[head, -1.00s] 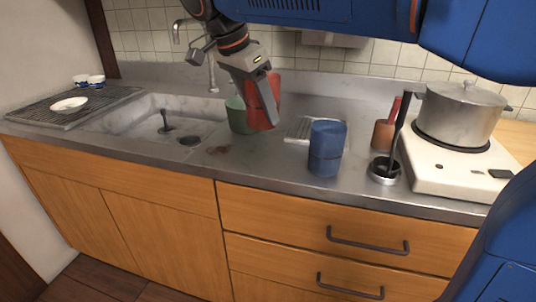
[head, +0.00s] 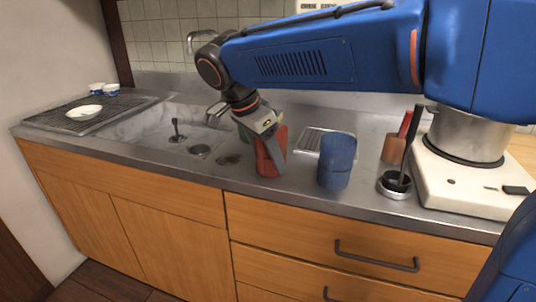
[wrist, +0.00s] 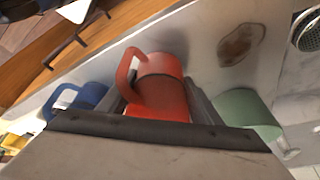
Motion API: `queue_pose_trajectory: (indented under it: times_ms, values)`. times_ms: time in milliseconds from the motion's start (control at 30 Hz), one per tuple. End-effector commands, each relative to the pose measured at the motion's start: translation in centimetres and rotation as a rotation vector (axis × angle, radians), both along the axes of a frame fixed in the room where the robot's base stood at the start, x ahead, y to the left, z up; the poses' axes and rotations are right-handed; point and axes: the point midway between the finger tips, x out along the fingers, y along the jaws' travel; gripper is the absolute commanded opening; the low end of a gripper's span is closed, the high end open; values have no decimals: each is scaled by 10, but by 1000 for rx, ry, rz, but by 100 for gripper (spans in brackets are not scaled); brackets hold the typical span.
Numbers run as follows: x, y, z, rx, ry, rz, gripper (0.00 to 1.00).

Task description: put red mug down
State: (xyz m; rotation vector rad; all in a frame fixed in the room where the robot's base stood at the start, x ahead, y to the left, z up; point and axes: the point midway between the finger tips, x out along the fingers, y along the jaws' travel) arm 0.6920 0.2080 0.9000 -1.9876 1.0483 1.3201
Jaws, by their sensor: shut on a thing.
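The red mug (head: 268,160) is upright at the counter's front half, between the sink and a blue mug (head: 337,162). My gripper (head: 268,145) comes down over it from above and is shut on it. In the wrist view the red mug (wrist: 160,82) sits between the two fingers, with its handle toward the upper left. Its base appears at or very near the counter top (head: 215,175); I cannot tell whether it touches. A green mug (wrist: 245,110) stands close by in the wrist view and is mostly hidden behind my gripper in the head view.
The sink (head: 150,125) with its drain lies left. A draining mat (head: 85,112) with a white dish (head: 84,112) and small cups is further left. A small rack (head: 312,140), a ladle holder (head: 394,186), a red-handled item (head: 395,145) and a stove (head: 460,180) with a pot (head: 465,135) stand right.

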Motion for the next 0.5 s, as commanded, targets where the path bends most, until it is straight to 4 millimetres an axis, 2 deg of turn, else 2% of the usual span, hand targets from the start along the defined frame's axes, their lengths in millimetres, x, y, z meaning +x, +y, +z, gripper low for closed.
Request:
queue_pose_trajectory:
  times_ms: [300,333,400,500]
  values:
    - [0,0,-2,0,0,0,22]
    - [0,0,-2,0,0,0,63]
    - [0,0,-2,0,0,0,77]
    - [0,0,-2,0,0,0,77]
